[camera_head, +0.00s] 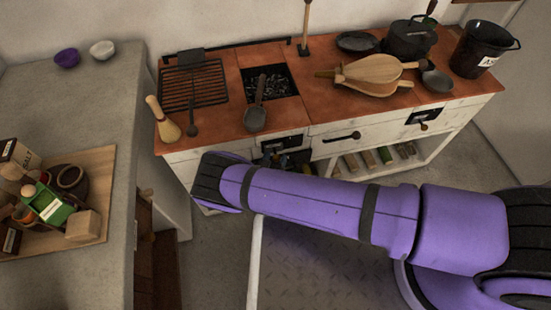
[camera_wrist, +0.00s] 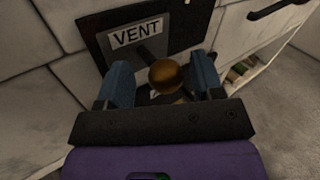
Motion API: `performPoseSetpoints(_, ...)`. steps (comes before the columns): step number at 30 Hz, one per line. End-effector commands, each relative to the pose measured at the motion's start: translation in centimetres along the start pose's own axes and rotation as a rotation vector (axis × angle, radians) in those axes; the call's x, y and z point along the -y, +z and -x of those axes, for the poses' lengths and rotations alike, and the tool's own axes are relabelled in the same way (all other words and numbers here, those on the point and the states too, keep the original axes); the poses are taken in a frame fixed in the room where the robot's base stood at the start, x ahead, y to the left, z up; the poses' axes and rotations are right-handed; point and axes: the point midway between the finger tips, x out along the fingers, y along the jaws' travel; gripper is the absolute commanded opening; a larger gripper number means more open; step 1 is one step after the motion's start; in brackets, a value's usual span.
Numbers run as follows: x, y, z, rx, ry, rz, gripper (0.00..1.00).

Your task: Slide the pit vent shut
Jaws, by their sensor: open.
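The pit vent is a black plate (camera_wrist: 190,22) with a white VENT label (camera_wrist: 137,32) on the white brick front of the hearth. Its round brass knob (camera_wrist: 166,75) shows in the wrist view between the two blue fingers of my gripper (camera_wrist: 160,80). The fingers are open, one on each side of the knob, and I cannot tell whether either touches it. In the head view the vent plate (camera_head: 284,143) sits below the charcoal pit (camera_head: 272,82), and my gripper (camera_head: 287,160) is in front of it, partly hidden by my arm. The slide's exact position is unclear.
A second labelled black plate (camera_head: 424,116) with a knob is further right. A drawer handle (camera_head: 342,137) lies between them. Bellows (camera_head: 370,75) and pots stand on top. A grey counter (camera_head: 90,90) is left.

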Motion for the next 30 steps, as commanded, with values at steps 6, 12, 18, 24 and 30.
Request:
performPoseSetpoints(6, -0.1, 0.0, 1.6, -0.001, 0.002, 0.000, 0.61)
performPoseSetpoints(12, -0.1, 0.0, 5.4, -0.001, 0.003, 0.000, 0.61)
performPoseSetpoints(18, 0.0, 0.0, 8.7, -0.001, 0.002, 0.000, 0.61)
performPoseSetpoints(24, 0.0, 0.0, 10.5, 0.000, 0.001, 0.000, 0.61)
performPoseSetpoints(30, 0.0, 0.0, 10.9, 0.000, 0.000, 0.000, 0.61)
